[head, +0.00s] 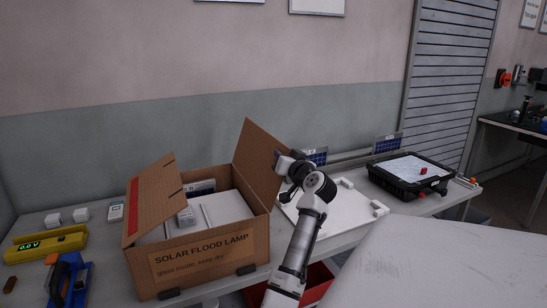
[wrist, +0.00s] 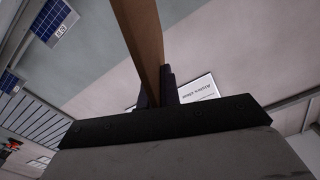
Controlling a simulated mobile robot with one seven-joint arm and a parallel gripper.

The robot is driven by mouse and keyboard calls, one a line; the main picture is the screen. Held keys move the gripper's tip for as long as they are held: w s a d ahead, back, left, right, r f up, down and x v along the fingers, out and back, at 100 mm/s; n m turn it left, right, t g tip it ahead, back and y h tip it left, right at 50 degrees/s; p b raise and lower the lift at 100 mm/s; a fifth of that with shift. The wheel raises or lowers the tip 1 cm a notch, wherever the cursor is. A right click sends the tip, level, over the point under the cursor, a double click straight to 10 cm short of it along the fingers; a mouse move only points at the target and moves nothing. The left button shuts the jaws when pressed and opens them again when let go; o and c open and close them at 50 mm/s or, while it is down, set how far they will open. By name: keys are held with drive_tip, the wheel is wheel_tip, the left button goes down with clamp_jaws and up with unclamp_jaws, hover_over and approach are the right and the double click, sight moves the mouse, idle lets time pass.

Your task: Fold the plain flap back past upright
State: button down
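The open cardboard box (head: 205,278) stands on the bench and is printed "SOLAR FLOOD LAMP". Its plain flap (head: 258,155) stands up on the right side, its top edge leaning somewhat to the right, away from the opening. My gripper (head: 282,160) is at this flap's upper right edge. In the wrist view the flap (wrist: 140,40) runs edge-on between the two dark fingers (wrist: 157,88), which look closed on it. The left flap (head: 150,199), with a red stripe, also stands up, tilted. Inside the box are white panels (head: 227,207) and a small lamp part.
Right of the box lie a white tray (head: 335,215) and a black case (head: 408,170). A red bin (head: 318,280) sits below the bench front.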

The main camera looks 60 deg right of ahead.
drive_tip(key=shift+s+d+f+m, duration=0.25)
drive_tip(key=shift+d+f+m, duration=0.05)
drive_tip(key=shift+d, duration=0.1)
drive_tip(key=c, duration=1.6)
unclamp_jaws()
drive_tip(key=shift+s+a, duration=0.1)
drive_tip(key=b+v, duration=0.4)
drive_tip(key=v, duration=0.9)
drive_tip(key=shift+s+a, duration=0.2)
